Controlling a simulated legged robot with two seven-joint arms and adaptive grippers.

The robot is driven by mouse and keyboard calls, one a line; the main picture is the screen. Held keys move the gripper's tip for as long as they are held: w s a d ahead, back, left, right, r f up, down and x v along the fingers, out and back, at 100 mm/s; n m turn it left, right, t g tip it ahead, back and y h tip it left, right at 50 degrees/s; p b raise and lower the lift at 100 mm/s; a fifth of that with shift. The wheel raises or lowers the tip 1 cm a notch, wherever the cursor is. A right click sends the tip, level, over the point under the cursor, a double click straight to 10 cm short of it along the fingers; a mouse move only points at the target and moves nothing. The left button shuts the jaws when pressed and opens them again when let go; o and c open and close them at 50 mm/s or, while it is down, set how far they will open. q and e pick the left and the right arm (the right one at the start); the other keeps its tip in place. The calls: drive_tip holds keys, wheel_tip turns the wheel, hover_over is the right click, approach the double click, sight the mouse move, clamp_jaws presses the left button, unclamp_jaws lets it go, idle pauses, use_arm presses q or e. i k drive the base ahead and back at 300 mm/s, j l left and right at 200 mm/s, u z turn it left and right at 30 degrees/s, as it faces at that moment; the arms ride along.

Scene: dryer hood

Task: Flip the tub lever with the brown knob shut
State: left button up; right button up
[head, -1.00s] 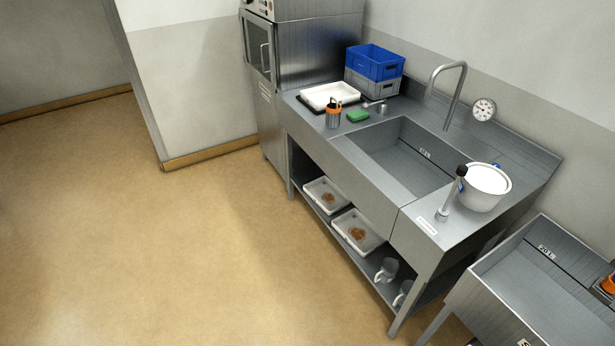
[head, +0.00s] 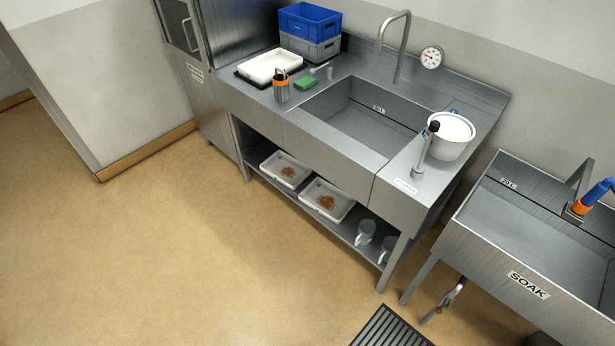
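The soak tub (head: 465,240) is a steel basin at the right, with a "SOAK" label (head: 528,285) on its front. Under it hangs a small drain fitting with a lever (head: 452,296); its end looks reddish-brown, but it is too small to tell its position clearly. A separate upright lever with a black knob (head: 433,127) stands on the sink counter. Neither of my grippers is in view.
The steel sink bench (head: 330,140) holds a white pot (head: 449,135), an orange-topped canister (head: 281,86), a green sponge (head: 306,83) and a blue crate (head: 309,19). A dark floor grate (head: 390,330) lies before the tub. The floor at left is clear.

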sight(447, 301)
drive_tip(key=z, duration=1.8)
